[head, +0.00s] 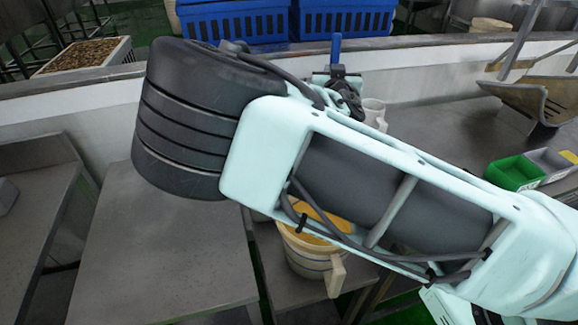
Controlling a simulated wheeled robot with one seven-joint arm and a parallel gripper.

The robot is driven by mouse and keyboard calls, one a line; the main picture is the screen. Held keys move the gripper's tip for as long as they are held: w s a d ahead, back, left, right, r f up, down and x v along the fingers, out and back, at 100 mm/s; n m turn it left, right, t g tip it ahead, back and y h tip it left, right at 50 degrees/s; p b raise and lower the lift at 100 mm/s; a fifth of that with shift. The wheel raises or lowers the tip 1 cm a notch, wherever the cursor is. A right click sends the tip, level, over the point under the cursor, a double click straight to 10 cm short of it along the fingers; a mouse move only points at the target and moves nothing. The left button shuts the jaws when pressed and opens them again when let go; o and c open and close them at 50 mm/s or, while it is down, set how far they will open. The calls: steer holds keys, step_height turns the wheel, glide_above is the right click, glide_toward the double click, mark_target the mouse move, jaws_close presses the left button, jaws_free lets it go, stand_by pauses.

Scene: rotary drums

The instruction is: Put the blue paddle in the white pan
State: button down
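A blue upright piece (336,48), which looks like the handle of the blue paddle, rises beside the dark end of my arm near the back wall. Its lower part is hidden. My gripper (341,88) is small and partly covered by my own arm; its fingers cannot be made out, nor whether they touch the blue piece. A white handled vessel (374,112) stands just right of my gripper, partly hidden by my arm. I cannot tell whether it is the white pan.
A cream bucket (310,262) with a handle and yellow inside stands below my arm. A grey metal table (150,250) is bare at the left. Green (514,173) and grey (550,162) bins sit at the right. A metal chute (535,100) and blue crates (235,22) are farther back.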

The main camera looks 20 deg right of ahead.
steer(key=a+f+n+t+y+b, duration=0.1)
steer(key=a+f+n+y+b, duration=0.4)
steer(key=a, duration=0.9)
step_height(320, 180, down, 12)
steer(key=y+p, duration=0.1)
steer(key=p, duration=0.3)
steer(key=shift+s+d+m, duration=0.25)
steer(key=shift+s+m, duration=0.1)
steer(key=shift+m, duration=0.05)
steer(key=shift+f, duration=0.1)
steer(key=c, duration=1.3)
jaws_free()
steer(key=shift+o, duration=0.2)
